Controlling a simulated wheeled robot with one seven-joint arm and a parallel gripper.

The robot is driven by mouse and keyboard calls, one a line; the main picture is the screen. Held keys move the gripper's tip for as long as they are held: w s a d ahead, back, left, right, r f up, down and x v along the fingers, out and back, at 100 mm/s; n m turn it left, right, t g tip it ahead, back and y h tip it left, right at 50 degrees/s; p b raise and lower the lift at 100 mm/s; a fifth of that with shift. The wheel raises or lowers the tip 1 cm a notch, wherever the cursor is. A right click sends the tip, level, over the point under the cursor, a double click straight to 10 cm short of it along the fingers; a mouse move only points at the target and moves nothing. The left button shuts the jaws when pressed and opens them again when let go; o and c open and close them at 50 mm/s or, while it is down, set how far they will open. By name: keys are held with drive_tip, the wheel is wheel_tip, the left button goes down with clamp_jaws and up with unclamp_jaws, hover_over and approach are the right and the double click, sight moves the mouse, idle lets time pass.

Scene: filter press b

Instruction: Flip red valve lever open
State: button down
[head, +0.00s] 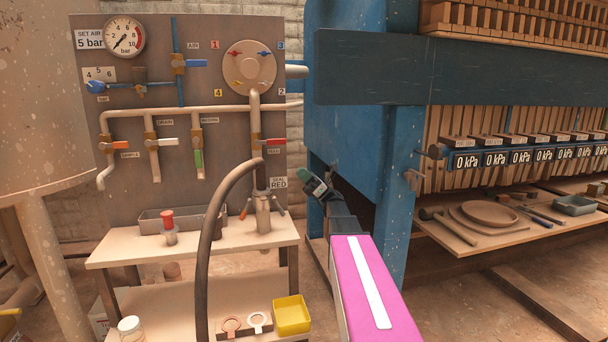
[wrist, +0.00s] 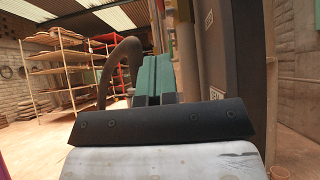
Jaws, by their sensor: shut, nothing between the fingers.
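The red valve lever (head: 274,142) is on the vertical pipe at the right of the grey panel (head: 225,180).
A dark hose (head: 210,235) arches up to the pipe's lower end. Other levers include an orange-red one (head: 106,146), a white one (head: 167,142), a green one (head: 199,158) and a blue one (head: 196,63). A blue press frame (head: 365,140) stands right of the panel, a bench (head: 190,250) below.

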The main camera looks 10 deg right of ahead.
approach(272, 142)
drive_tip(key=shift+w+a+r, duration=0.1)
drive_tip(key=shift+a+r, duration=0.1)
drive_tip(key=shift+r, duration=0.65)
drive_tip(key=shift+w+a+r, duration=0.1)
drive_tip(key=shift+a+r, duration=0.15)
drive_tip(key=shift+r, duration=0.6)
drive_tip(key=shift+a+r, duration=0.1)
drive_tip(key=shift+r, duration=0.05)
